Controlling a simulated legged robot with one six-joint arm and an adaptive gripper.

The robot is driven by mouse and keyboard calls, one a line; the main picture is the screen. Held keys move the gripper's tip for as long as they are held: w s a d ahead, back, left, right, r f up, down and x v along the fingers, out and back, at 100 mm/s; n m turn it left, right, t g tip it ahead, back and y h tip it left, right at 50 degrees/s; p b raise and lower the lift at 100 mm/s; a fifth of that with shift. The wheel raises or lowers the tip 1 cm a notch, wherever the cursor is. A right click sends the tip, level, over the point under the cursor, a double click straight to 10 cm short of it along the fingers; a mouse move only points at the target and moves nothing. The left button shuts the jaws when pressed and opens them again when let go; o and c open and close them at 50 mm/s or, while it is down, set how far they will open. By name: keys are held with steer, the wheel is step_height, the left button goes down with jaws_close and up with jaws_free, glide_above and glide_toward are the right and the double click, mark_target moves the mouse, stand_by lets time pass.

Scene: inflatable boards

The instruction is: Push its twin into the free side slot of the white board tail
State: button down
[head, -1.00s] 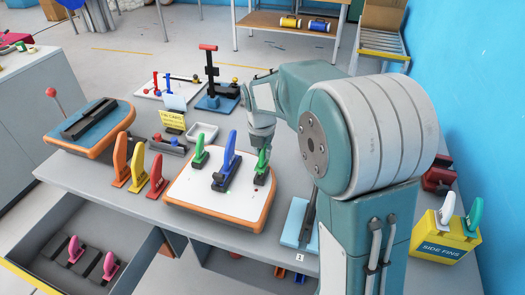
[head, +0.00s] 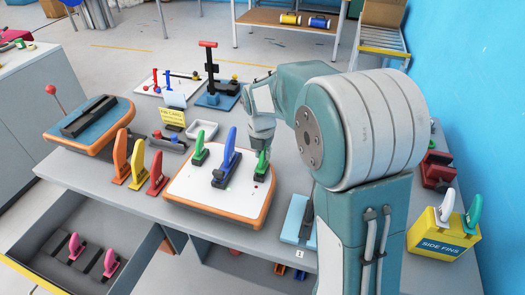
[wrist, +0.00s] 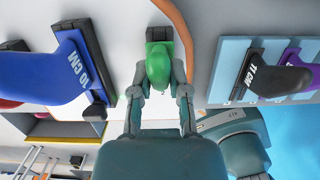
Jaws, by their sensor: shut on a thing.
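The white board tail (head: 190,199) with an orange rim lies on the grey table. A green side fin (head: 200,148) stands upright on its left side, and a tall blue fin (head: 228,155) stands in the middle. My gripper (head: 262,147) points down over the right side, shut on the twin green fin (head: 262,168). In the wrist view my gripper (wrist: 159,88) has a finger on each side of the green fin (wrist: 159,62), whose dark base is at the board's surface near the orange rim. Whether that base is fully seated is hidden.
Orange, yellow and red fins (head: 157,175) stand left of the board. A light blue slab (head: 297,218) lies close on the right. A yellow side-fins box (head: 440,240) stands far right. An open drawer (head: 60,222) holds pink fins. A white tray (head: 202,131) is behind.

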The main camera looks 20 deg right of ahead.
mark_target(261, 157)
steer(key=shift+f, duration=0.55)
steer(key=c, duration=0.5)
jaws_free()
steer(key=shift+c, duration=0.2)
step_height(261, 157, up, 12)
steer(key=s+a, duration=0.1)
steer(key=shift+f, duration=0.15)
